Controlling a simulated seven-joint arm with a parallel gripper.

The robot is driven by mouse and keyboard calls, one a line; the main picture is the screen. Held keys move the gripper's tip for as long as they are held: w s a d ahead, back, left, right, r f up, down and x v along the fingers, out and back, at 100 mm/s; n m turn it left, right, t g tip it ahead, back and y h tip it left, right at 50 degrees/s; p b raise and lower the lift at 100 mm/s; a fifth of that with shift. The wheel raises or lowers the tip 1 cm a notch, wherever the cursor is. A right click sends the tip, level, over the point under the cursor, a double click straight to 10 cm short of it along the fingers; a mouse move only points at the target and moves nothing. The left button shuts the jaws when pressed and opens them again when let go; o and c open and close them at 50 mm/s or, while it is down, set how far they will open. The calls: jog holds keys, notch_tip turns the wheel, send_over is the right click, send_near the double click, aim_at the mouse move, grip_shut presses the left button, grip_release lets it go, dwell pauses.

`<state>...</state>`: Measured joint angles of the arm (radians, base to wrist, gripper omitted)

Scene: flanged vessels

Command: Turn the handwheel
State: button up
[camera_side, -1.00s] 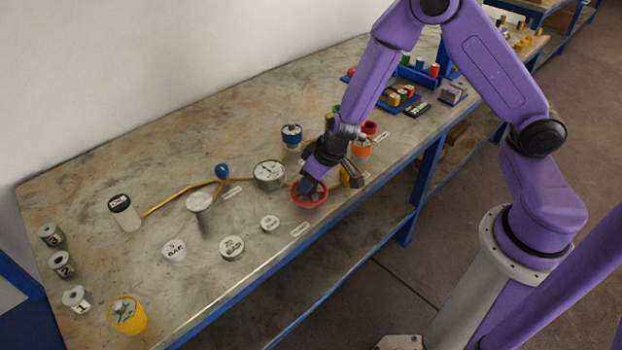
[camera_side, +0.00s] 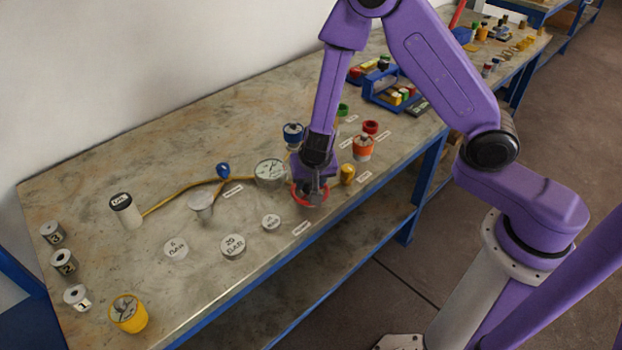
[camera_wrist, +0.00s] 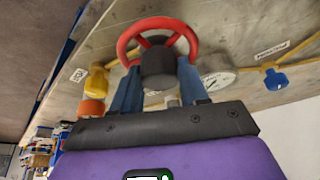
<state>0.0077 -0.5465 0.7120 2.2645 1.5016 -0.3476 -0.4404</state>
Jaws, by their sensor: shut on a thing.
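The red handwheel (camera_side: 299,197) sits near the front edge of the bench in the side view, partly hidden by my gripper (camera_side: 316,192). In the wrist view the red handwheel (camera_wrist: 125,42) shows its ring, spokes and dark round hub. The blue fingers of my gripper (camera_wrist: 159,82) stand on either side of the hub and are shut on it. The wheel's mount below is hidden.
Close by stand a dial gauge (camera_side: 269,172), a yellow piece (camera_side: 347,174), an orange-banded vessel (camera_side: 363,148) and a blue-topped vessel (camera_side: 293,133). A yellow pipe with a blue valve (camera_side: 222,170) lies left.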

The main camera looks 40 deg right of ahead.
jog(key=shift+a+m+g+h, duration=0.1)
jog(key=shift+m+g+h, duration=0.25)
jog(key=shift+m, duration=0.75)
jog(key=o, duration=1.1)
jog(key=shift+c, duration=0.2)
jog(key=shift+r, duration=0.15)
jog(key=v, duration=1.7)
jog(key=shift+a, duration=0.1)
